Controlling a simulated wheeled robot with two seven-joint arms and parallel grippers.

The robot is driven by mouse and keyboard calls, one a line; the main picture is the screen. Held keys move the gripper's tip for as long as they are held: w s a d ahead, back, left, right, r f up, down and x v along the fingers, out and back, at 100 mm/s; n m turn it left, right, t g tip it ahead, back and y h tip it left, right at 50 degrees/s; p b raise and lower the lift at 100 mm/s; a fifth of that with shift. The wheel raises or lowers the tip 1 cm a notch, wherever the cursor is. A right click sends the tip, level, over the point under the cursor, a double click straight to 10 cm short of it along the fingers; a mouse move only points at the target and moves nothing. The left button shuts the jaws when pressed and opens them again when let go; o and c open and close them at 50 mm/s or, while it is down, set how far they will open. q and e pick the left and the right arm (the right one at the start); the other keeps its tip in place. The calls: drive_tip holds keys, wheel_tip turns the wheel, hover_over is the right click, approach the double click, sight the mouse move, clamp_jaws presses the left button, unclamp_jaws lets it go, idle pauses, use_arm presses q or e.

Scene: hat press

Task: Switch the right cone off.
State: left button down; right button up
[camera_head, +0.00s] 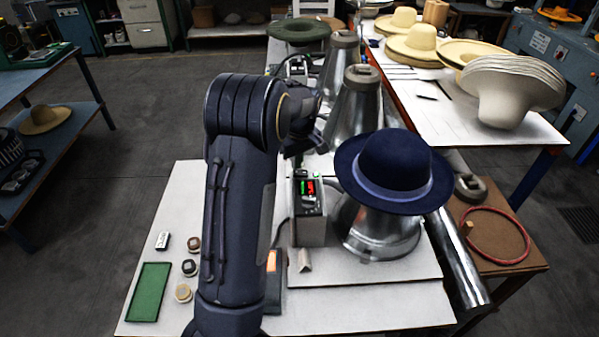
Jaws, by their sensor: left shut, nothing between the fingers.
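A metal cone (372,238) at the right front of the table wears a navy felt hat (397,165). Left of it stands a small control box (308,220) with a lit red and green display (307,187) and a green light on top. My left arm comes up from the bottom and bends toward the box. My left gripper (297,157) is shut and empty, just above and behind the box, partly hidden by my arm. I cannot tell whether it touches anything. My right gripper is out of view.
Two more metal cones (354,112) stand behind. A green tray (149,291) and several small round pots lie at the left front. A metal cylinder (456,262) and a red ring (497,235) lie at right. Straw hats sit on the back right table.

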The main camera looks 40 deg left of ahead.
sight(297, 172)
use_arm(q)
drive_tip(key=shift+f+b, duration=0.55)
drive_tip(key=shift+f, duration=0.3)
drive_tip(key=shift+s, duration=0.1)
drive_tip(key=shift+r+p, duration=0.7)
drive_tip(key=shift+r, duration=0.05)
drive_tip(key=shift+r+p, duration=2.15)
drive_tip(key=shift+r, duration=0.7)
